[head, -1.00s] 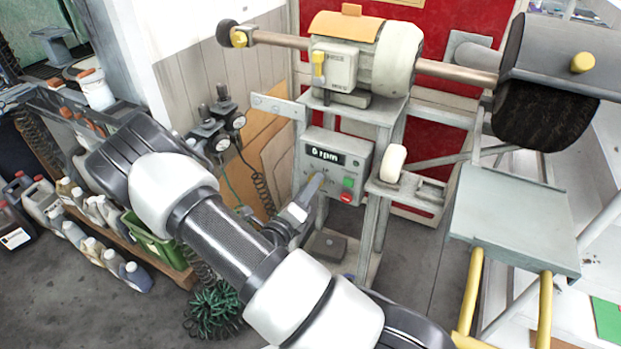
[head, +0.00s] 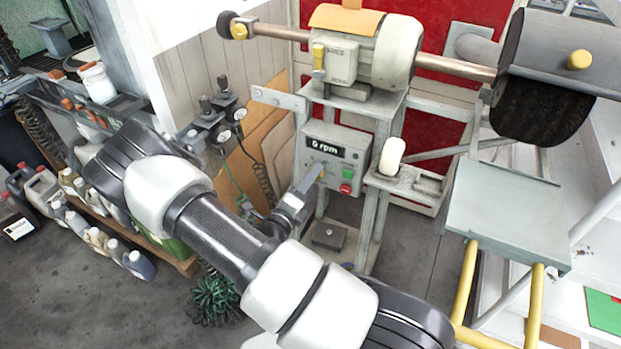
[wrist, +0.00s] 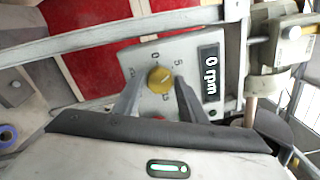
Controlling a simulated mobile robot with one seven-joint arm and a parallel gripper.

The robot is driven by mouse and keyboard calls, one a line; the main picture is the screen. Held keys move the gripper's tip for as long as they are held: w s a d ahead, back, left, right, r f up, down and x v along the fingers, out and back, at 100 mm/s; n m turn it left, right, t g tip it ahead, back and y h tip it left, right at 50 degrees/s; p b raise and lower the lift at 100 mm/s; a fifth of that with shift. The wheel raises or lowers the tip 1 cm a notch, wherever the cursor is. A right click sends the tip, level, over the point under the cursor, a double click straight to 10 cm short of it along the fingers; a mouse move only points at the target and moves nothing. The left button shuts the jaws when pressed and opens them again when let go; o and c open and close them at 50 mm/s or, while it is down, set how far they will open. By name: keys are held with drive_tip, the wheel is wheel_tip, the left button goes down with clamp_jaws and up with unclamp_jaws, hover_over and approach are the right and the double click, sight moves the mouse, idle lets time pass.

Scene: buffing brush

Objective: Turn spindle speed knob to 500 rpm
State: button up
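The yellow spindle speed knob (wrist: 161,79) sits on the grey control box (head: 361,149), with dial marks around it, 0 and 5 among them. The display (head: 324,147) reads 0 rpm; it also shows sideways in the wrist view (wrist: 210,72). My gripper (wrist: 158,92) is open, with its two fingers apart, pointing at the knob from below in the wrist view. The fingertips look near the knob's lower sides; I cannot tell whether they touch it.
A green button (head: 347,174) and a red button (head: 345,188) are on the box, right of the knob. The buffing machine's motor (head: 398,52) is above. A white cylinder (head: 391,156) stands right of the box.

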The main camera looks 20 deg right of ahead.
drive_tip(key=shift+o, duration=1.1)
drive_tip(key=v, duration=1.7)
drive_tip(key=shift+s+a, duration=0.2)
